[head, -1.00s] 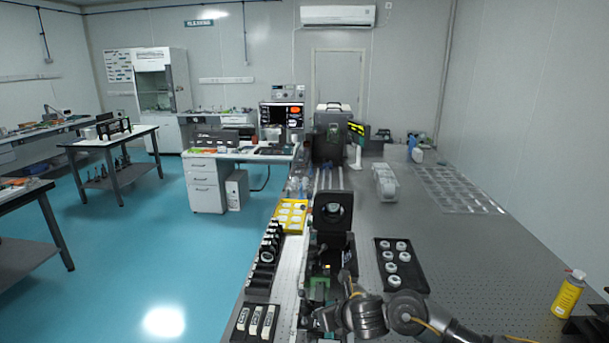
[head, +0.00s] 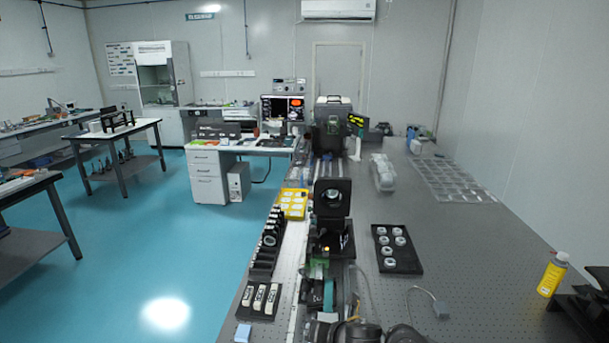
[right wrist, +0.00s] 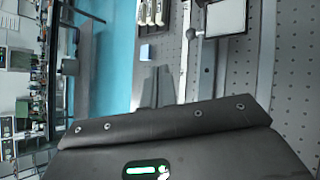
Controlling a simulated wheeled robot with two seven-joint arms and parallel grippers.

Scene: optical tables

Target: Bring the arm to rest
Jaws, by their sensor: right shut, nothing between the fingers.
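My right arm (head: 365,332) shows only as dark rounded links at the bottom edge of the head view, below the optics on the table. Its gripper cannot be made out there. In the right wrist view my right gripper (right wrist: 157,80) has its two grey fingers together with nothing between them. The fingers point toward a small blue block (right wrist: 147,52), apart from it. The block also shows in the head view (head: 243,332) near the table's left edge. My left gripper is in neither view.
A black square optic mount (head: 332,196) stands above the arm. A black tray of white rings (head: 399,262), a grey cabled part (head: 440,309) and a yellow bottle (head: 552,275) are to the right. A yellow tray (head: 292,204) lies left. The perforated table (head: 470,245) is clear between.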

